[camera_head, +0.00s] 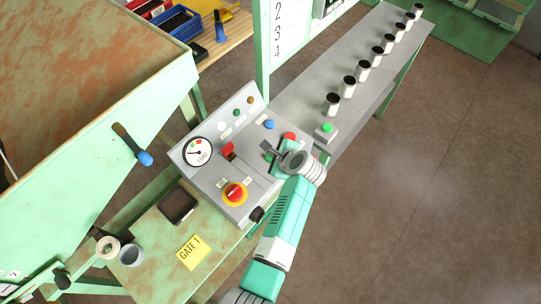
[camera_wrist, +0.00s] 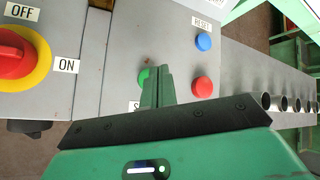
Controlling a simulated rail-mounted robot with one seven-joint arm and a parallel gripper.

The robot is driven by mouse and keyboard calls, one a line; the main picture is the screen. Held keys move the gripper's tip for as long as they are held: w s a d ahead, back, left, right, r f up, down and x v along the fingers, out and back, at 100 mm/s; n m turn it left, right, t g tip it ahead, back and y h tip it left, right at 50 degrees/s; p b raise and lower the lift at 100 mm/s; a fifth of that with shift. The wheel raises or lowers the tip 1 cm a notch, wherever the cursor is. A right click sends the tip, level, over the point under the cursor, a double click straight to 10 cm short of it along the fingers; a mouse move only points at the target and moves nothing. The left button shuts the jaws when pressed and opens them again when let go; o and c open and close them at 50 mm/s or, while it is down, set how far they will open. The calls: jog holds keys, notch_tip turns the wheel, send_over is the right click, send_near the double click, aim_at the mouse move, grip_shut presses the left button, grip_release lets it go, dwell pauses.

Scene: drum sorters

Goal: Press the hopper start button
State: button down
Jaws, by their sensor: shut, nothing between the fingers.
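A grey sloped control panel (camera_head: 207,178) carries several buttons. A red button (camera_wrist: 203,87) and a blue button (camera_wrist: 204,41) labelled RESET lie to the right of the fingertips.
A red rotary switch (camera_head: 235,193) on a yellow ring, a red toggle (camera_head: 228,150) and a dial gauge (camera_head: 198,152) share the panel. Another green button (camera_head: 326,128) sits on a box by the grey bench (camera_head: 300,95), which bears a row of cups. A GATE 1 sign (camera_head: 192,252) lies in front.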

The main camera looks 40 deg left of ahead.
jog(key=shift+f, duration=0.45)
